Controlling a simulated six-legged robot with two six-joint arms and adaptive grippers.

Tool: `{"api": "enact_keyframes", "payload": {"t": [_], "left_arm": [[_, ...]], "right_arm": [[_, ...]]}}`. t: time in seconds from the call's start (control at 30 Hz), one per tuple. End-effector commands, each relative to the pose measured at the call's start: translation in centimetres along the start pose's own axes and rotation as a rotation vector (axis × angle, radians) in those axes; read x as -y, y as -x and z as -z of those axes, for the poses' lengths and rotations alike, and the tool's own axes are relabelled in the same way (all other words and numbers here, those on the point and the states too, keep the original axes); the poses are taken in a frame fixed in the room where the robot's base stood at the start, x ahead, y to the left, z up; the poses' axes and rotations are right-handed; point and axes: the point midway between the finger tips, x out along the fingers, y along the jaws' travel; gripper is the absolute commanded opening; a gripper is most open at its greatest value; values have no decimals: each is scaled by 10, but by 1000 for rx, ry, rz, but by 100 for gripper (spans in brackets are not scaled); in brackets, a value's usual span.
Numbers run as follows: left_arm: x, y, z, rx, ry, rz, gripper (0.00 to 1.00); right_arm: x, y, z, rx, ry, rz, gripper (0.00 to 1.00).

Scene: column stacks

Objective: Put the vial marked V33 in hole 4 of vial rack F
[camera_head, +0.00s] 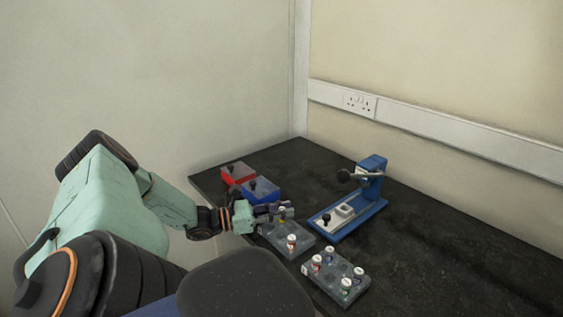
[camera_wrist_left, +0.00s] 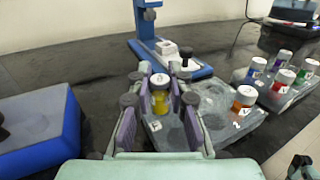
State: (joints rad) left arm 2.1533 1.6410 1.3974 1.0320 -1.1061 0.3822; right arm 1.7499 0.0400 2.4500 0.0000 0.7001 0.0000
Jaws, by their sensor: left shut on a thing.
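My left gripper (camera_head: 272,211) is shut on a white-capped vial with yellow contents (camera_wrist_left: 160,92); the mark on its cap is too small to read. The fingers (camera_wrist_left: 160,98) stand on both sides of the vial, which is about upright. The grey vial rack marked F (camera_wrist_left: 158,126) lies below the gripper; it also shows in the head view (camera_head: 275,233). The held vial is over the rack's far-left part; I cannot tell whether its base is in a hole.
A second grey rack (camera_head: 322,287) with several capped vials stands in front of rack F. A blue press (camera_head: 370,187) stands behind them. A red box (camera_head: 237,174) and a blue box (camera_head: 261,190) lie at the table's left edge.

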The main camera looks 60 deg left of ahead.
Motion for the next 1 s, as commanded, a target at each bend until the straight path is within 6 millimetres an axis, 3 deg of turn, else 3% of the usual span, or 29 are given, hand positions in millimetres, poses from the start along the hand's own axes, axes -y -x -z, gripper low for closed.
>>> {"api": "enact_keyframes", "payload": {"t": [0.83, 0.87, 1.0], "left_arm": [[1, 0, 11, 0, 0, 0, 2], [1, 0, 11, 0, 0, 0, 19], [1, 0, 11, 0, 0, 0, 31]], "right_arm": [[0, -11, 0, 0, 0, 0, 61], [0, -11, 0, 0, 0, 0, 61], [0, -11, 0, 0, 0, 0, 61]]}}
